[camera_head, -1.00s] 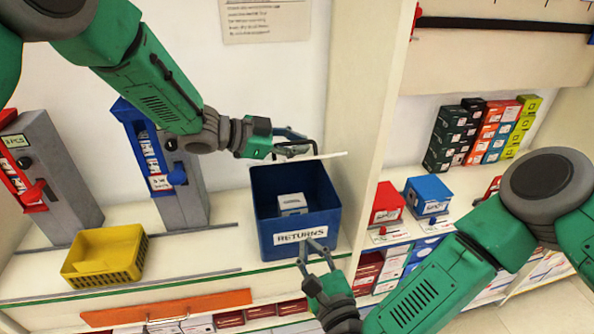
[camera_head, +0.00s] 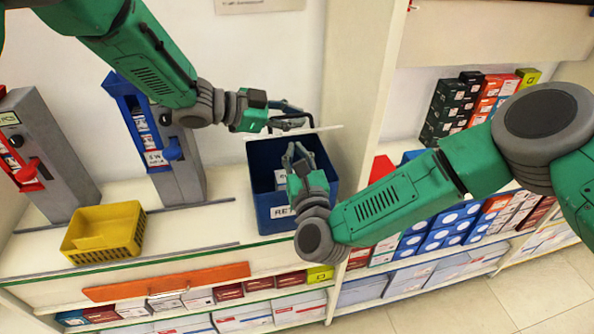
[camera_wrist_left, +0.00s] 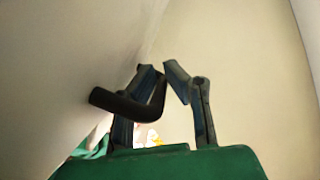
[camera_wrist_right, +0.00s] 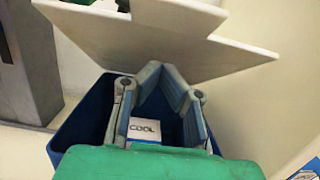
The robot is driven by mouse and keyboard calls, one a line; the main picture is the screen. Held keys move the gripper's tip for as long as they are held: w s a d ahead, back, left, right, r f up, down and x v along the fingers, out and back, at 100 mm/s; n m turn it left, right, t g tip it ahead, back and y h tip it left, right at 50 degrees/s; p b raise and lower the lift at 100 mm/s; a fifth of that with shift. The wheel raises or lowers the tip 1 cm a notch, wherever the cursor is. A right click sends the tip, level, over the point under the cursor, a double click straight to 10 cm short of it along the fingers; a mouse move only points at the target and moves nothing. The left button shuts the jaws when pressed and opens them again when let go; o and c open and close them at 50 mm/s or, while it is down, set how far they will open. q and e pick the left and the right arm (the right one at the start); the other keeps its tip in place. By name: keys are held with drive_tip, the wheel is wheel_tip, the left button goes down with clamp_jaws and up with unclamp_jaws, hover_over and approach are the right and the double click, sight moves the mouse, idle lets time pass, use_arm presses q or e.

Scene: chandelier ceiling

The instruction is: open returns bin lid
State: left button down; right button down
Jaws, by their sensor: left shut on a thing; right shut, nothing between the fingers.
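The blue returns bin (camera_head: 263,178) stands on the shelf with its top open and a white box (camera_wrist_right: 145,129) inside, marked COOL. Its white lid (camera_head: 325,131) is raised at the bin's back edge; the right wrist view shows it tilted up above the opening (camera_wrist_right: 150,38). My left gripper (camera_head: 293,113) is shut on the lid's black handle (camera_wrist_left: 130,106). My right gripper (camera_head: 294,156) is shut and empty above the bin's opening, in front of the lid. Its hand hides part of the RETURNS label (camera_head: 282,211).
A yellow basket (camera_head: 103,235) stands left of the bin. Grey dispensers (camera_head: 185,180) stand behind it. A cream upright panel (camera_head: 355,90) rises close to the bin's right, with stacked shoe boxes (camera_head: 445,110) beyond. An orange strip (camera_head: 165,283) runs along the shelf front.

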use_arm(q)
drive_tip(key=shift+d+r, duration=0.15)
drive_tip(key=shift+d, duration=0.05)
use_arm(e)
drive_tip(key=shift+w+a+r, duration=0.15)
drive_tip(key=shift+w+r, duration=0.25)
drive_tip(key=shift+r, duration=0.2)
